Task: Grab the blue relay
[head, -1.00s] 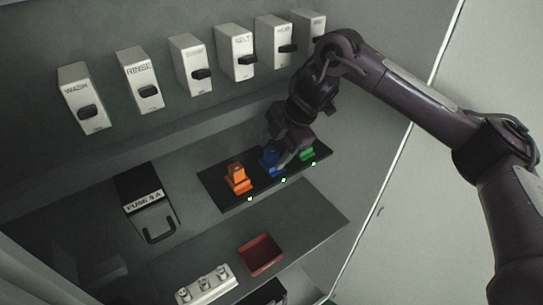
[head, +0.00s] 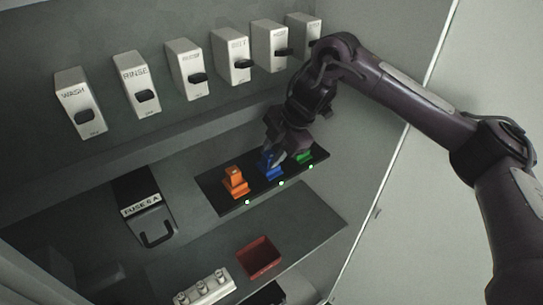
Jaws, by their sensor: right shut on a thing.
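The blue relay (head: 269,167) sits in the middle of a black strip (head: 235,207), between an orange relay (head: 235,182) and a green relay (head: 304,157). My right gripper (head: 274,156) reaches down from the upper right and is shut on the blue relay. The fingers hide part of its top. The relay is still at its place on the strip; I cannot tell whether it is lifted at all. My left gripper is not in view.
A row of white switch boxes (head: 136,82) with black levers lines the wall above. A black fuse holder (head: 142,205) with a handle is at left. A red tray (head: 259,257) and a white block with several studs (head: 205,288) stand on the lower shelf. Small lights edge the strip.

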